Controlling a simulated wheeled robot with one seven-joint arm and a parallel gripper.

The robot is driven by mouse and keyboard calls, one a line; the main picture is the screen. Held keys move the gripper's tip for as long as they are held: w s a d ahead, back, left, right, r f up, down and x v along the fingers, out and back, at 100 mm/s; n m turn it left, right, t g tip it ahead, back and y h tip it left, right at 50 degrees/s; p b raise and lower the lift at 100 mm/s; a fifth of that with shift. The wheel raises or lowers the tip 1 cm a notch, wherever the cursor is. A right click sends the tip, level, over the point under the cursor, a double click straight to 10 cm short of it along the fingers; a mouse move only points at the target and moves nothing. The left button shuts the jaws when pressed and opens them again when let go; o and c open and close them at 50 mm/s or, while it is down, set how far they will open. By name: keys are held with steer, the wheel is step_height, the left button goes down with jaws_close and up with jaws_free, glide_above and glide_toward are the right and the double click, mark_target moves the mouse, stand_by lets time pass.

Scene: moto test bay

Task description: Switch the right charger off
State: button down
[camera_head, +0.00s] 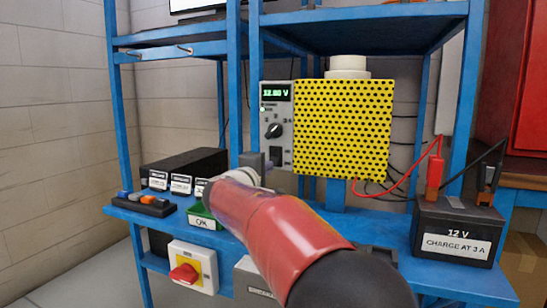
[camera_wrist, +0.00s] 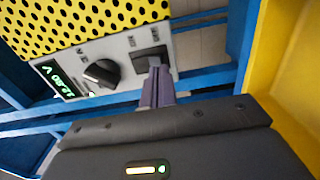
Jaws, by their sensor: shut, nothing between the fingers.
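The charger is a yellow perforated box (camera_head: 343,128) with a grey control panel (camera_head: 284,92) on its left side. Its green display (camera_head: 275,92) is lit and reads about 12.80 V. A black dial (camera_head: 274,130) sits below it, and it also shows in the wrist view (camera_wrist: 101,74). A dark rocker switch (camera_wrist: 150,57) is in the panel's lower part; the fingertips partly cover it. My gripper (camera_wrist: 155,66) is shut and empty, its tips right at the switch. I cannot tell whether they touch it. In the head view my gripper (camera_head: 265,163) is in front of the panel's lower end.
A 12 V battery (camera_head: 455,228) with red and black clamps stands at the right of the blue bench. A black box (camera_head: 185,165) with labels, a green OK box (camera_head: 203,217) and a red rotary switch (camera_head: 184,273) are at the left. Blue posts (camera_head: 256,60) flank the charger.

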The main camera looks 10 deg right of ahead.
steer(key=shift+w+d, duration=0.1)
steer(key=shift+w, duration=0.05)
stand_by(0.5)
steer(key=shift+x, duration=1.15)
steer(key=b+v, duration=0.1)
steer(key=v, duration=0.2)
steer(key=shift+f+b, duration=0.1)
steer(key=shift+b, duration=0.25)
steer(key=shift+b+v, duration=1.2)
steer(key=shift+v, duration=1.65)
